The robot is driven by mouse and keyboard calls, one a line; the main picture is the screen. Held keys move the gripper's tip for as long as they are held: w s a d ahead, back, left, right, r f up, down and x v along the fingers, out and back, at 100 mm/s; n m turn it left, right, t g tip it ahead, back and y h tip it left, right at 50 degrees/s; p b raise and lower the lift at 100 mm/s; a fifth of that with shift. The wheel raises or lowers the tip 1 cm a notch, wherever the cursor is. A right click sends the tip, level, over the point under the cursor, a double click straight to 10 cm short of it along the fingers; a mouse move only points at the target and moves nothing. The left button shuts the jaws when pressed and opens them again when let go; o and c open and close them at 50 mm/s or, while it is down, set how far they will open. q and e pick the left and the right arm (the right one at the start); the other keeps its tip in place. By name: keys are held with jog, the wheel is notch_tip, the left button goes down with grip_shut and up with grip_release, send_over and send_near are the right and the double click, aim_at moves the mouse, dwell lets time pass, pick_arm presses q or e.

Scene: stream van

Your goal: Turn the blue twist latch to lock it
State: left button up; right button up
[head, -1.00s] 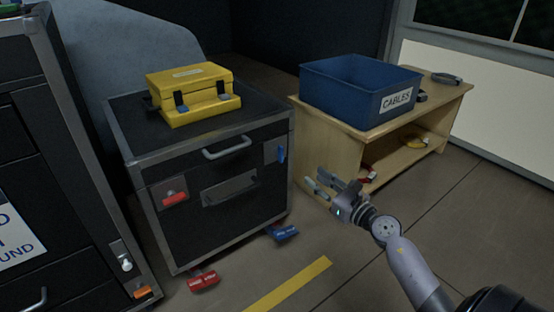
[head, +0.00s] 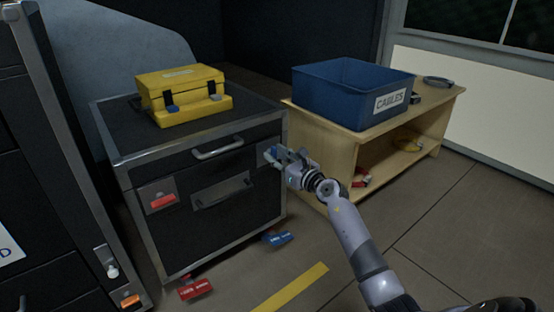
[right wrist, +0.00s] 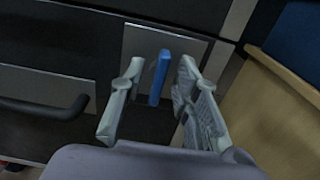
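The blue twist latch (right wrist: 160,77) sits on a grey metal plate (right wrist: 136,42) on the black case's front. In the right wrist view its handle stands nearly upright, leaning slightly. My right gripper (right wrist: 160,68) is open, with one finger on each side of the latch handle and a visible gap on both sides. In the head view my right gripper (head: 277,158) is at the upper right of the case's front and mostly hides the latch. My left gripper is in neither current view.
The black case (head: 235,222) carries a yellow box (head: 182,92) on top and a red latch (head: 162,201) at left. A wooden bench (head: 325,163) with a blue CABLES bin (head: 335,100) stands close at right.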

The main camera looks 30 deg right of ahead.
grip_shut()
dwell(0.4)
